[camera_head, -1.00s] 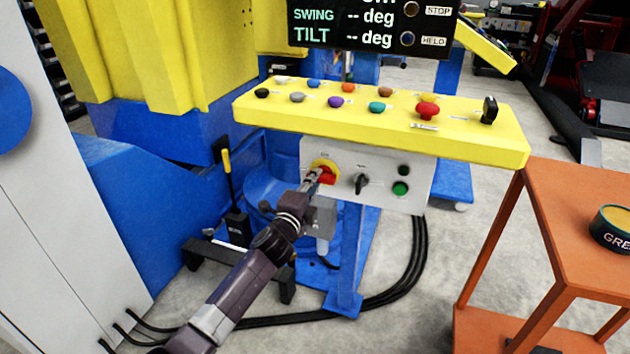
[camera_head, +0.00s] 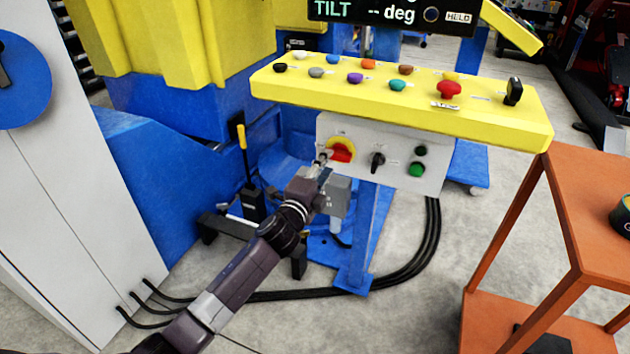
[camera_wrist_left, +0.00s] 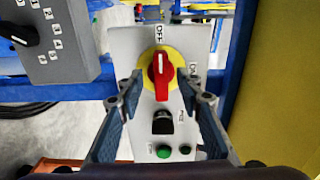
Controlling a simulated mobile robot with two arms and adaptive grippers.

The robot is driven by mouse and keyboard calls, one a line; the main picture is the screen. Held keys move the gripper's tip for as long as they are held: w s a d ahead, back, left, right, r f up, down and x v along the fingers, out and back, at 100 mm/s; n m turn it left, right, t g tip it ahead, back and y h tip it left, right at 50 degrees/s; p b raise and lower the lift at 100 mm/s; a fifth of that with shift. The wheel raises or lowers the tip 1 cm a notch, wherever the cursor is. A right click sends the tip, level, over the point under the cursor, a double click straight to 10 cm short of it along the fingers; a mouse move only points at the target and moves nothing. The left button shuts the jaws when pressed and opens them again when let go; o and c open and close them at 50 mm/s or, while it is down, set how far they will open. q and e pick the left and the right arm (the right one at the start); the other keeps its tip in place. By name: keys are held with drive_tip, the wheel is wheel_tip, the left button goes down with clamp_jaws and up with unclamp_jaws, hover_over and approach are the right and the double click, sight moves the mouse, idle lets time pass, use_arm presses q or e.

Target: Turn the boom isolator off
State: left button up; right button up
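The boom isolator (camera_head: 343,151) is a red handle on a yellow disc, on the grey panel under the yellow console. In the left wrist view, the isolator handle (camera_wrist_left: 161,80) stands upright in the picture, its white mark at the top end towards the OFF label (camera_wrist_left: 161,34). The ON label (camera_wrist_left: 193,70) is to its right. My left gripper (camera_head: 322,160) is just in front and left of the isolator. Its fingers in the wrist view (camera_wrist_left: 161,88) are spread on either side below the handle, apart from it and empty. My right gripper is not in view.
A black selector (camera_head: 377,160) and green buttons (camera_head: 416,169) sit right of the isolator. The yellow console (camera_head: 420,109) with several knobs overhangs the panel. A grey box (camera_head: 338,196) is just below my gripper. An orange cart (camera_head: 567,210) stands at the right.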

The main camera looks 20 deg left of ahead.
use_arm(q)
drive_tip(key=s, duration=0.8)
drive_tip(key=shift+a, duration=0.15)
drive_tip(key=shift+s, duration=0.1)
